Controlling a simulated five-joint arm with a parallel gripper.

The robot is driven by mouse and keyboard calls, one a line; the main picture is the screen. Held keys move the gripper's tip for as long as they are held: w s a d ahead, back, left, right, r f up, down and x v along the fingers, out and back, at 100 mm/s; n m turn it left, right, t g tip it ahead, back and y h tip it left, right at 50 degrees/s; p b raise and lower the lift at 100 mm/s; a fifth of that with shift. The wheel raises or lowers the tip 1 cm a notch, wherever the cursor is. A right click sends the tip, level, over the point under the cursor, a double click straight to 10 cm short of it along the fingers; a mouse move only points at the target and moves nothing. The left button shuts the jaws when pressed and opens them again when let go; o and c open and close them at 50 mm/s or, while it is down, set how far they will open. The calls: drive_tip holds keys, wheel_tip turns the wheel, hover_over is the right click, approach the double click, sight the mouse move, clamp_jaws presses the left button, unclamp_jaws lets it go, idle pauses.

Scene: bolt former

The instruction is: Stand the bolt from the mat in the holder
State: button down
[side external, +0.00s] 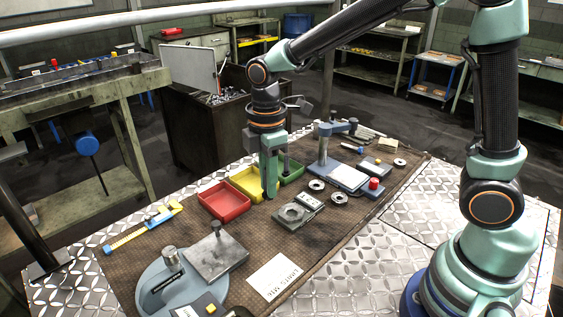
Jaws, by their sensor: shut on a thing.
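My gripper (277,184) points straight down over the brown mat (330,262), in front of the yellow and green bins. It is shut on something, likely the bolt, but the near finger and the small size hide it. I cannot make out the bolt's shape or tilt. A grey block with a round opening (291,213), perhaps the holder, sits on the mat just right of and nearer than my fingertips. My gripper appears apart from this block.
Red (224,201), yellow (246,183) and green (291,168) bins stand beside my gripper. A blue-grey stand with a column (323,150) rises to the right. Metal rings (339,198) lie nearby. A round-based gauge (180,284) and a white card (272,278) are in front.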

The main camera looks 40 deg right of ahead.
wheel_tip(320, 180, up, 6)
drive_tip(key=shift+f, duration=0.25)
drive_tip(key=shift+w+d+f, duration=0.15)
drive_tip(key=shift+d+f, duration=0.05)
drive_tip(key=shift+d, duration=0.1)
approach(291, 214)
drive_tip(key=shift+n, duration=0.4)
drive_tip(key=shift+f, duration=2.15)
drive_tip(key=shift+f, duration=0.8)
drive_tip(key=c, duration=0.7)
unclamp_jaws()
drive_tip(key=shift+c, duration=0.2)
